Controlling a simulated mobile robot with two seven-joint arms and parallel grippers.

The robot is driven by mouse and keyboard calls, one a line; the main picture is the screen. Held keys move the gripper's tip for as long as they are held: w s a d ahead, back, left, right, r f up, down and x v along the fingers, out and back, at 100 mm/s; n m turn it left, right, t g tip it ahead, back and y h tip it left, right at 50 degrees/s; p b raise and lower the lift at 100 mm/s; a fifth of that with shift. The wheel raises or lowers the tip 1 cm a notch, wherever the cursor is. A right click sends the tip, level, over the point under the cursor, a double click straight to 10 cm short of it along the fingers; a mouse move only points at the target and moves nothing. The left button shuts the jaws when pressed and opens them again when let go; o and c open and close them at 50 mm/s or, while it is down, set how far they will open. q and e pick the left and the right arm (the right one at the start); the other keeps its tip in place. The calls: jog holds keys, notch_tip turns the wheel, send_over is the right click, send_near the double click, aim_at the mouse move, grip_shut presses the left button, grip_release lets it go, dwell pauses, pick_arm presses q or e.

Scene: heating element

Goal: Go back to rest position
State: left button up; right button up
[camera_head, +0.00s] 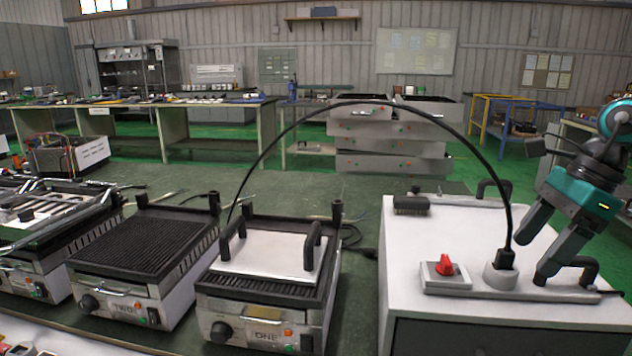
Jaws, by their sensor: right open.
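My right gripper (542,252) comes in from the right. Its two dark fingers are spread apart, just to the right of a black plug (504,258). The plug sits upright in a round grey socket (500,275) on the white cabinet top (410,240). I cannot tell whether a finger touches the plug or the cable. A black cable (365,103) arches from the plug over to the back of the grill marked ONE (270,295). My left gripper is not in view.
A red rotary switch (445,267) and a black block (411,205) are on the cabinet top. A black handle (580,270) stands close to my right gripper. The grill marked TWO (140,260) and another grill (40,250) are at left. The green floor behind is partly clear.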

jog(key=s+a+f+m+t+y+p, duration=0.1)
jog(key=a+f+m+t+y+p, duration=0.15)
jog(key=a+m+y, duration=0.8)
jog(key=a+f+m+t+y+p, duration=0.1)
jog(key=a+f+m+t+y, duration=0.3)
jog(key=a, duration=1.1)
jog(key=s+d+f+m+t+h+p, duration=0.1)
jog(key=s+d+f+m+t+h, duration=0.3)
jog(key=m, duration=0.9)
jog(key=d+f+m+t+h+p, duration=0.1)
jog(key=f+m+t+h, duration=0.4)
jog(key=f+m+h, duration=0.55)
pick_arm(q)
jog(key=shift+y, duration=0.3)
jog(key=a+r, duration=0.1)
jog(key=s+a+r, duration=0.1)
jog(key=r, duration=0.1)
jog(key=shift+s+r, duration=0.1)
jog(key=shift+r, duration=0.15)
pick_arm(e)
jog(key=s+d+f+m+g+h, duration=0.2)
jog(key=s+f+m+g, duration=0.3)
jog(key=s+f+m, duration=0.5)
jog(key=shift+s+d+f+m+g, duration=0.3)
jog(key=shift+s+d+m+g, duration=0.1)
jog(key=shift+s, duration=0.55)
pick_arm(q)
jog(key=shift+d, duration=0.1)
